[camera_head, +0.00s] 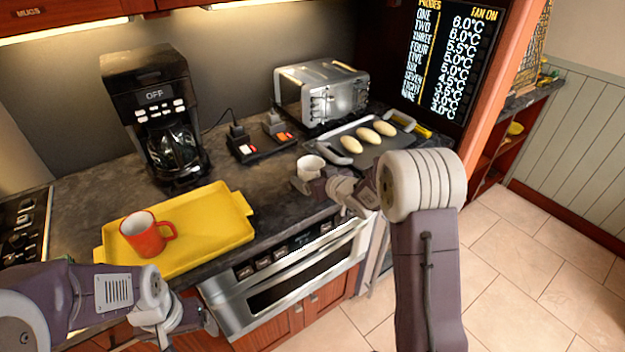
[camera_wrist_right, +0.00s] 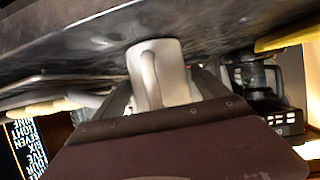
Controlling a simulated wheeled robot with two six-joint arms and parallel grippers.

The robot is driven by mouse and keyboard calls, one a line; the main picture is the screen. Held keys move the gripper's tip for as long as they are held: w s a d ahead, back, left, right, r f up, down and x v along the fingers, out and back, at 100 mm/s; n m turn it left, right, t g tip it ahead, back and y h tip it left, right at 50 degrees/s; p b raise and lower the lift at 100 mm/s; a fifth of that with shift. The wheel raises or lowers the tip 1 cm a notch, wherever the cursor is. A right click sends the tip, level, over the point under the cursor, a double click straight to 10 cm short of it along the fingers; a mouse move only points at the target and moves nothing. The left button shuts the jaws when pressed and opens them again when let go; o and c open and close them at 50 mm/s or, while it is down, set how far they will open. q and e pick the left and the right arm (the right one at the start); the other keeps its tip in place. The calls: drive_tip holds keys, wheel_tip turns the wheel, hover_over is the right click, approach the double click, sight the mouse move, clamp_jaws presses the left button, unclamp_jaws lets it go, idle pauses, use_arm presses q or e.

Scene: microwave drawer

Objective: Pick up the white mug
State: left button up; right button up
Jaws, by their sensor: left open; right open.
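The white mug (camera_head: 309,166) stands upright on the dark counter, left of the metal tray with rolls. In the right wrist view the white mug (camera_wrist_right: 172,62) appears upside down, its handle facing the camera. My right gripper (camera_head: 314,184) is at the mug's near side, partly covering it. In the wrist view the open fingers of my right gripper (camera_wrist_right: 163,88) lie on either side of the mug and handle; contact cannot be told. My left gripper (camera_head: 207,322) is open and empty, low in front of the drawer, away from the mug.
A yellow tray (camera_head: 222,200) holding a red mug (camera_head: 146,236) lies at the left. A coffee maker (camera_head: 155,110), toaster (camera_head: 322,90) and black device with plugs (camera_head: 262,140) stand behind. The metal tray (camera_head: 357,129) holds rolls. The microwave drawer (camera_head: 295,268) is below the counter edge.

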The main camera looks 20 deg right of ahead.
drive_tip(key=shift+s+r, duration=0.1)
drive_tip(key=shift+s, duration=0.05)
drive_tip(key=c, duration=1.8)
wheel_tip(320, 180, up, 18)
drive_tip(key=p, duration=0.8)
